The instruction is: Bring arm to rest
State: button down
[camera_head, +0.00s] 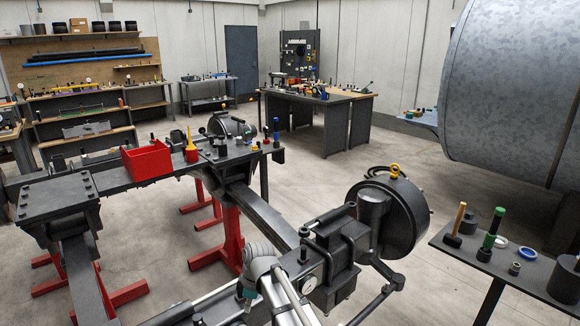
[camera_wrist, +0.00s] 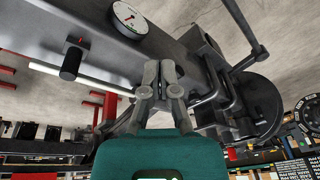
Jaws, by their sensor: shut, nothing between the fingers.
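My gripper (camera_wrist: 160,72) shows in the wrist view with its two grey fingers together and nothing between them. Its teal body fills the bottom middle of that view. Behind the fingers is the dark axle beam, with a round white dial gauge (camera_wrist: 129,18) on its face. In the head view my grey and teal arm (camera_head: 262,258) is at the bottom middle, just left of the same gauge (camera_head: 310,283). I cannot tell the fingertips there, nor whether any part of my arm touches the axle.
A large dark drum (camera_head: 402,222) is at the axle's right end. Red stands (camera_head: 229,238) hold the frame, with a red bin (camera_head: 147,161) on top. A side table (camera_head: 520,272) with tools is at right; a big grey cylinder (camera_head: 515,90) is above. Floor (camera_head: 340,178) is open behind.

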jog(key=s+d+m+h, duration=0.1)
jog(key=s+d+m, duration=0.3)
jog(key=d+m, duration=0.4)
jog(key=s+d+m+h, duration=0.1)
jog(key=s+d+m, duration=0.3)
jog(key=d, duration=1.7)
jog(key=m, duration=0.5)
jog(key=shift+d+f+t, duration=0.2)
jog(key=shift+f+t, duration=0.05)
jog(key=shift+t, duration=0.15)
jog(key=shift+s+a, duration=0.1)
jog(key=shift+a, duration=0.05)
